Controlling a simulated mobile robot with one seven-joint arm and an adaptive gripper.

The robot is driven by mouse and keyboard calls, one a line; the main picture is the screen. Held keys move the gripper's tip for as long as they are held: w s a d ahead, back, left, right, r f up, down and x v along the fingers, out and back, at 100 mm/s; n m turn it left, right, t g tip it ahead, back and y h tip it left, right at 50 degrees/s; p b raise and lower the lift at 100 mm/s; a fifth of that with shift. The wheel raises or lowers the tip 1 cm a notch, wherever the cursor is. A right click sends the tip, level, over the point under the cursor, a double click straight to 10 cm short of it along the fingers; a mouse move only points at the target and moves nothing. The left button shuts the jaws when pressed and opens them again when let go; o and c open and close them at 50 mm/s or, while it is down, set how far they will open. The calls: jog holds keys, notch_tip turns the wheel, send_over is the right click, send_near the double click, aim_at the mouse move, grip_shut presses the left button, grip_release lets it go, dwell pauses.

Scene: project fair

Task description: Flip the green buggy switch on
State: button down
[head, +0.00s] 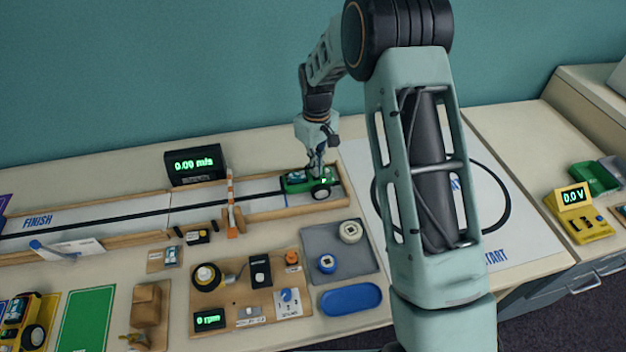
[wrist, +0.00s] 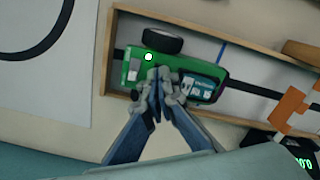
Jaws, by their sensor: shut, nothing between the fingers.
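The green buggy (head: 310,183) stands on the right end of the wooden track, with black wheels and a small lit green spot on its top. In the wrist view the green buggy (wrist: 142,69) shows a bright round light (wrist: 148,57) near one end and a teal board on its other part. My gripper (head: 317,160) is shut and empty, directly over the buggy. In the wrist view my gripper (wrist: 165,76) has its fingertips at the buggy's near side. I cannot tell whether they touch it. The switch itself is not clearly visible, perhaps hidden by the fingers.
An orange-striped gate post (head: 231,205) stands across the track to the left. A speed display (head: 195,164) reading 0.00 m/s is behind the track. A grey tray (head: 340,252) and a board of parts (head: 250,300) lie in front. A white sheet with a black loop is to the right.

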jog(key=shift+r+p, duration=1.6)
jog(key=shift+r, duration=1.55)
